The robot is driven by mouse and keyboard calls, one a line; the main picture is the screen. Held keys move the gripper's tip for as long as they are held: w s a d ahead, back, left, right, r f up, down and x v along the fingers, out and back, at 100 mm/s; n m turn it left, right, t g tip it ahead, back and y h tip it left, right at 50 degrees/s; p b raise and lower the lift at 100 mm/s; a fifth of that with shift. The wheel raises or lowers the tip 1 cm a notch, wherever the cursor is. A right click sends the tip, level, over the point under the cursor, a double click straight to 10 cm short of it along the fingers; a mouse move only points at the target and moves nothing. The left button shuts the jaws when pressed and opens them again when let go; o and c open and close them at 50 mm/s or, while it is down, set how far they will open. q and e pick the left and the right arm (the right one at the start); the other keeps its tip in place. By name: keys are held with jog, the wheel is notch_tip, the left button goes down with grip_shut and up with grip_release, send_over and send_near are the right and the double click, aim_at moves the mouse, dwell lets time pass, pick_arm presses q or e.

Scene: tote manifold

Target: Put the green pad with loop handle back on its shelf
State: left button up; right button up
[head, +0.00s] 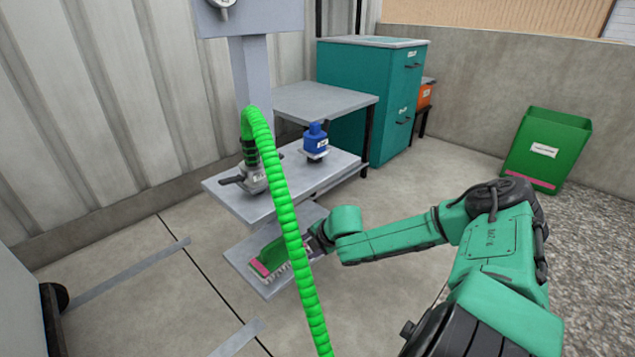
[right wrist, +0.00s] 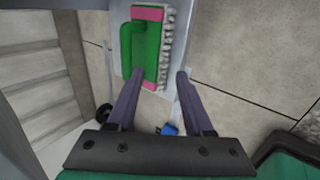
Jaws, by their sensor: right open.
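The green pad (head: 267,258) with a loop handle has pink ends and a pale bristled side. It lies on the low grey shelf plate (head: 238,252), partly behind the green hose in the head view. In the right wrist view the pad (right wrist: 138,45) is ahead of my fingers, its near end between the two tips in the picture. I cannot tell how far apart in depth they are. My right gripper (right wrist: 158,80) is open and empty; in the head view it (head: 311,246) is beside the pad's right side, partly hidden by the hose. My left gripper is not in view.
A green corrugated hose (head: 286,215) hangs in front of the shelf. A grey tool (head: 250,180) and a blue bottle-shaped item (head: 316,140) stand on the plate above. A teal cabinet (head: 365,95) is behind; a green bin (head: 547,150) stands right. Floor is open in front.

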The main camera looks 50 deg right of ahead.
jog(key=s+a+f+m+y, duration=0.1)
jog(key=s+a+f+y, duration=0.25)
jog(key=a, duration=0.65)
jog(key=s+a+f+m+y, duration=0.15)
jog(key=s+a+f, duration=0.3)
jog(key=a, duration=0.55)
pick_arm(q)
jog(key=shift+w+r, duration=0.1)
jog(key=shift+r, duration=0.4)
pick_arm(e)
jog(key=s+a+m+t+y, duration=0.1)
jog(key=s+a+m+t, duration=0.1)
jog(key=a+m, duration=0.4)
jog(key=s+a+r+m+t+y, duration=0.1)
jog(key=s+a+m+t, duration=0.1)
jog(key=a+m, duration=0.5)
jog(key=s+a, duration=0.1)
jog(key=a, duration=0.2)
jog(key=shift+s+a, duration=0.15)
jog(key=shift+s, duration=0.1)
jog(key=shift+m, duration=0.25)
